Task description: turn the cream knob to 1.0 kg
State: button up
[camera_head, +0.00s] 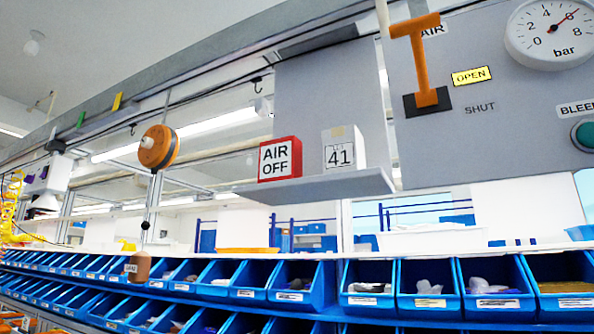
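An orange disc-shaped reel (160,147) hangs at the left of centre in the head view, below the overhead rail. A small pale knob (146,142) sticks out of its left face; it looks like the cream knob. It is too small to tell its setting, and I can read no kg scale. A cord runs down from the reel past a small black ball (145,225) to a brown weight-like piece (138,267) with a label. My gripper is not in view.
A grey shelf (310,188) holds a red AIR OFF block (280,159) and a white 41 block (343,148). At right, a grey panel (450,140) carries an orange lever (421,62), a bar gauge (553,33) and a green button (585,134). Blue bins (255,282) line the bottom.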

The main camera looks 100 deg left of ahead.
aim_at(147, 143)
jog(key=k+j+u, duration=0.15)
jog(key=u, duration=1.95)
